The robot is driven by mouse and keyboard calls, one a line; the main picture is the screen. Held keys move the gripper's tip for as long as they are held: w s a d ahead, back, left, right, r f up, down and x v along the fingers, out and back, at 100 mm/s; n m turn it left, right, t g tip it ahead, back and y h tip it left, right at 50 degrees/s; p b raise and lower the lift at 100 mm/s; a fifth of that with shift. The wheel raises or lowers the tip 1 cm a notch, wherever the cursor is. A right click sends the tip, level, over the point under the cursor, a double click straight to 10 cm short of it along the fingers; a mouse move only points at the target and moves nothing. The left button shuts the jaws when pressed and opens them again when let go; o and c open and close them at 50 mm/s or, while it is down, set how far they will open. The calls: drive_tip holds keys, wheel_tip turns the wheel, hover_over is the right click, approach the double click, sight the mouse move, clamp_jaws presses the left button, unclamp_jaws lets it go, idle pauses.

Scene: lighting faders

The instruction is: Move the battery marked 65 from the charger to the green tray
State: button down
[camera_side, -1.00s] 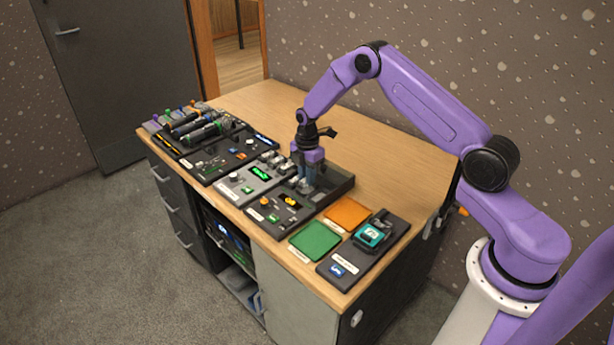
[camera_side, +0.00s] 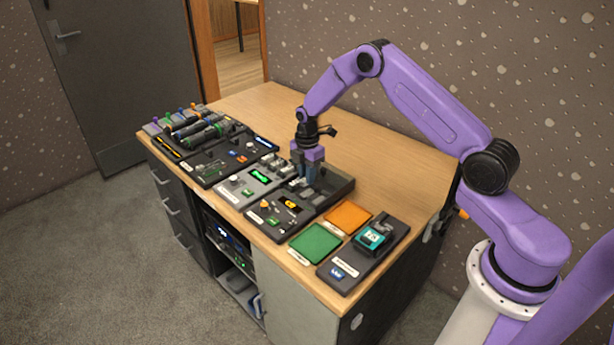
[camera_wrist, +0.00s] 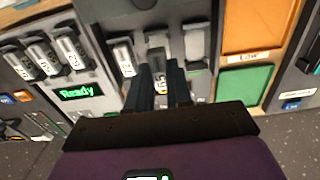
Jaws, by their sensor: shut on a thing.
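My gripper (camera_wrist: 160,84) is over the charger, its dark fingers closed on the battery marked 65 (camera_wrist: 159,62). It also shows from the side (camera_side: 307,178), where the fingers hide most of that battery. The battery is grey with a pale label. I cannot tell whether it is seated in its slot or a little lifted. The green tray (camera_side: 315,243) lies flat at the desk's front, right of the charger, and looks empty. It also shows at the right in the wrist view (camera_wrist: 245,88).
Another battery (camera_wrist: 124,57) stands close left of the held one. Several more (camera_wrist: 50,55) stand in the neighbouring unit with a green "Ready" display (camera_wrist: 81,92). An orange tray (camera_side: 348,215) lies behind the green one. A dark panel with a teal device (camera_side: 371,237) is to their right.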

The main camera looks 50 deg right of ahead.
drive_tip(key=shift+r, duration=1.9)
drive_tip(key=shift+r, duration=0.15)
drive_tip(key=shift+r, duration=1.85)
